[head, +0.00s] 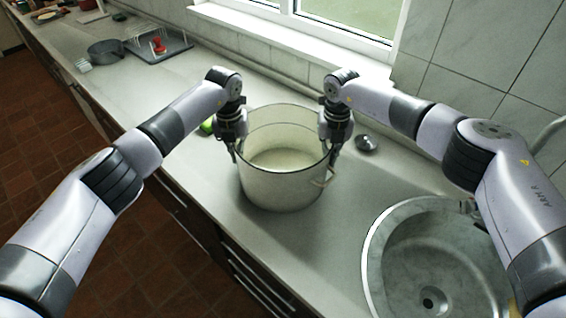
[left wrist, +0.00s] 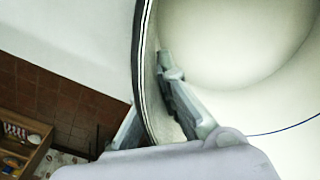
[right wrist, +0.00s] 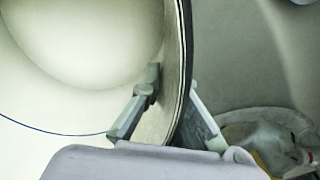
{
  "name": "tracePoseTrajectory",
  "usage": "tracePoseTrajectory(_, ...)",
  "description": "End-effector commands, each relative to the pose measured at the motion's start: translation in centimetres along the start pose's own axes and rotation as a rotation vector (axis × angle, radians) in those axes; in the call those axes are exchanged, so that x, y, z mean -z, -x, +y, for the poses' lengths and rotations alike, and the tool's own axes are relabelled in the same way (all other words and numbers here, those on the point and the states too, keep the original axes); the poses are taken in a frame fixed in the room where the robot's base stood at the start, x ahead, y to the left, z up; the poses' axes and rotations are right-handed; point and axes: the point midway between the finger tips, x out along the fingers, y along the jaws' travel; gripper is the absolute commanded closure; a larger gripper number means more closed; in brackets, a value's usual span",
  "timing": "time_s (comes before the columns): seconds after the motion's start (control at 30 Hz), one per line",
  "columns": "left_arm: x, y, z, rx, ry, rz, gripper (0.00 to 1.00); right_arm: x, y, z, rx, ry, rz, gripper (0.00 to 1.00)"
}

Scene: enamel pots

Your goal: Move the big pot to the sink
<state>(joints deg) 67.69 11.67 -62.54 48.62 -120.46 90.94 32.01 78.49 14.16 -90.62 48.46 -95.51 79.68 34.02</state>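The big pot (head: 285,188) is cream enamel with a dark rim, upright and appearing to stand on the counter (head: 340,250), left of the round metal sink (head: 372,255). My left gripper (head: 236,150) is at its left rim and my right gripper (head: 333,148) at its right rim. In the left wrist view, one finger is inside the pot (left wrist: 240,40) and the other outside, partly hidden by the wall. The right wrist view shows the same straddling of the pot's wall (right wrist: 178,90). A side handle shows at the pot's lower right.
A dark lid-like object (head: 367,144) lies right of the pot, by the back wall. A green item (head: 207,126) is partly hidden behind my left arm. A grey pan (head: 105,51) and a rack (head: 158,45) stand far left. The sink basin looks empty.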

Motion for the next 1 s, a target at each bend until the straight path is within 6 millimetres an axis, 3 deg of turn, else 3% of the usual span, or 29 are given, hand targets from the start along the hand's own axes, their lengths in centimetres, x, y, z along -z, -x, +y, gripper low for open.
tracePoseTrajectory(0.53,0.0,0.1,0.0,0.000,0.001,-0.001,1.00,0.0,0.1,0.0,-0.001,-0.001,-0.001,1.00)
tracePoseTrajectory(1.0,-0.1,1.9,-0.1,0.002,0.000,-0.005,1.00,-0.1,1.9,0.1,-0.002,-0.001,-0.004,1.00)
